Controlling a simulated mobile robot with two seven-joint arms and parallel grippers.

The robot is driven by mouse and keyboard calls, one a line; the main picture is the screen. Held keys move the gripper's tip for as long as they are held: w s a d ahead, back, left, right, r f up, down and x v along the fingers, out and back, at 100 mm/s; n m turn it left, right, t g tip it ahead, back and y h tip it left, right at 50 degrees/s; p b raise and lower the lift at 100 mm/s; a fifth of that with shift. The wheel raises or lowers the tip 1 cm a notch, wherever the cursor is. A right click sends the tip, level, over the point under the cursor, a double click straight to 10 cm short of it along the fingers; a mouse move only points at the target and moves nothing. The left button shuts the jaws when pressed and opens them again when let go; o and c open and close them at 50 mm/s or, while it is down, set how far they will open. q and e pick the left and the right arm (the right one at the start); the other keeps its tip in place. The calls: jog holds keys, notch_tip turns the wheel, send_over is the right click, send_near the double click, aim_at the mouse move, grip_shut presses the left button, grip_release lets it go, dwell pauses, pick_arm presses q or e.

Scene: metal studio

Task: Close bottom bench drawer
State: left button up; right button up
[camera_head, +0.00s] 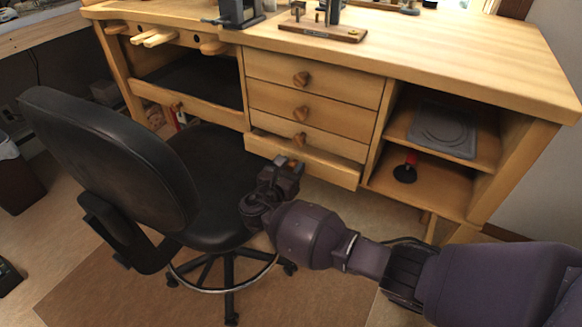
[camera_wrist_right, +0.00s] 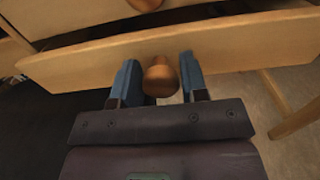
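The bottom bench drawer (camera_head: 300,158) is the lowest of a stack of wooden drawers and stands pulled out from the bench. Its front (camera_wrist_right: 100,62) and round wooden knob (camera_wrist_right: 160,77) show in the right wrist view. My right gripper (camera_head: 284,168) is at the drawer front. In the right wrist view its two blue fingers (camera_wrist_right: 160,82) stand on either side of the knob, close against it, and look shut on it. The gripper hides this knob in the head view. My left gripper is not in view.
A black office chair (camera_head: 150,180) stands left of my right gripper, close to it. The drawers above (camera_head: 315,79) look shut. Open shelves at the right hold a grey tray (camera_head: 443,130) and a red-handled tool (camera_head: 406,170). The bench top (camera_head: 440,45) is above.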

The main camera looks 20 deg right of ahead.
aim_at(296, 161)
grip_shut()
jog(key=shift+x, duration=2.25)
jog(key=shift+r, duration=0.1)
jog(key=shift+o, duration=0.2)
grip_release()
jog(key=o, duration=0.4)
